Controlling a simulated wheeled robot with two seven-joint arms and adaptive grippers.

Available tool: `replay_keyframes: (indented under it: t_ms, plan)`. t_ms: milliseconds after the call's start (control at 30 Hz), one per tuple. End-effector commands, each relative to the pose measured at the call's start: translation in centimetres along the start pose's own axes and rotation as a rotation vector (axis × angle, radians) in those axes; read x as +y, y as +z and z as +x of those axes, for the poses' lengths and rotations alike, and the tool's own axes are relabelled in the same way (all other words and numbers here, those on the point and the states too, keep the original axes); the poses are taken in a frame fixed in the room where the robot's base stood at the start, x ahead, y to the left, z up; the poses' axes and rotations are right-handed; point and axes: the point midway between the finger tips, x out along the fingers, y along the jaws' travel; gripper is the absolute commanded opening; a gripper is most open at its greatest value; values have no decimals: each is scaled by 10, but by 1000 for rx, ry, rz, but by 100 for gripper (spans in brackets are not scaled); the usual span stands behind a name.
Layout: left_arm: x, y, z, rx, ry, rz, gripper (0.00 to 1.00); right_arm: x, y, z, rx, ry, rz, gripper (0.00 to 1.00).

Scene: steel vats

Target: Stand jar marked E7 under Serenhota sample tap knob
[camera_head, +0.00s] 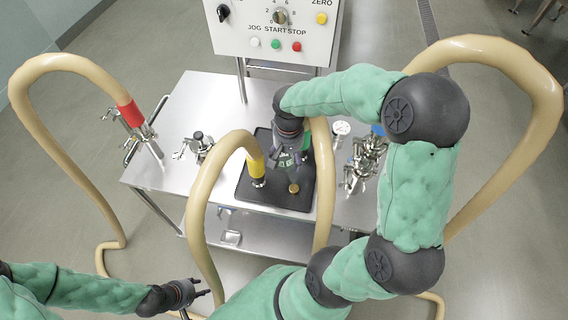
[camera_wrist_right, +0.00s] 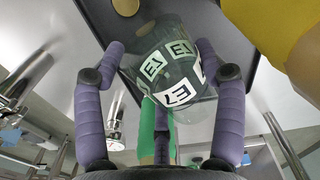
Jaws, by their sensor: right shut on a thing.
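My right gripper (camera_head: 289,150) is over the black tray on the steel table. In the right wrist view, my right gripper (camera_wrist_right: 160,50) has its purple fingers closed around a clear jar (camera_wrist_right: 188,66) with several white labels that appear to read E7, seen rotated. In the head view the jar is mostly hidden by the gripper; whether it touches the tray (camera_head: 245,189) cannot be told. No Serenhota name is legible, so I cannot tell which knob is the sample tap. My left gripper (camera_head: 200,290) is open and empty at the lower left, away from the table.
A yellow-banded hose end (camera_head: 256,168) stands by the tray, near the gripper. A small brown round object (camera_head: 293,188) is on the tray. Metal valve fittings (camera_head: 364,165) stand right, and a red-banded hose (camera_head: 130,114) left. A control panel (camera_head: 275,30) rises behind.

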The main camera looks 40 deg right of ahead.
Motion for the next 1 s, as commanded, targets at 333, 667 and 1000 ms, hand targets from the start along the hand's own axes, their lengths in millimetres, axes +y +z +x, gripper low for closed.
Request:
replay_keyframes:
  t_ms: [333,667,1000]
  plan:
    - [-6,-1,16,0,0,0,40,-6,-29,38,-1,1,0,30]
    - [-10,-1,29,0,0,0,40,-8,-37,72,-3,1,0,30]
    - [-10,-1,29,0,0,0,40,-8,-37,77,0,0,0,30]
